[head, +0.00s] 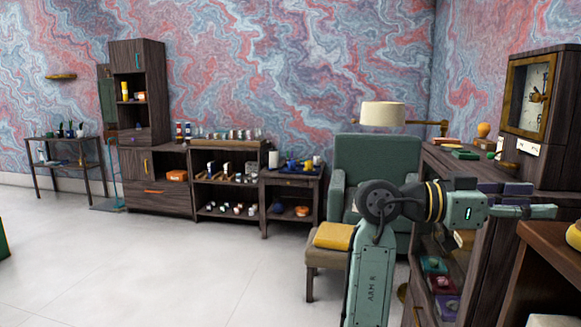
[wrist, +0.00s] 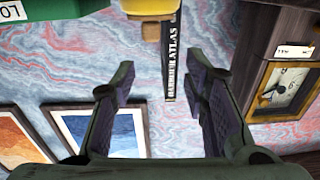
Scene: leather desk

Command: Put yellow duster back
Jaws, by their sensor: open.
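A yellow, folded-looking pad or cloth (head: 334,236) lies on a low stool left of my arm in the head view. A rounded yellow thing (head: 574,236) is cut off at the right edge, on a brown wooden surface. I cannot tell which of these, if either, is the duster. My gripper (head: 530,211) reaches right, near the dark cabinet and above that brown surface. In the wrist view my gripper (wrist: 163,105) is open, with nothing between its fingers. A yellow item (wrist: 150,8) shows beyond the fingers at the top edge, partly cut off.
A clock (head: 532,90) stands on the dark cabinet (head: 470,170) near my gripper. The wrist view shows a dark book spine lettered ATLAS (wrist: 172,58), a green item (wrist: 55,12) and framed pictures (wrist: 100,130). A green armchair (head: 375,165) stands behind my arm.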

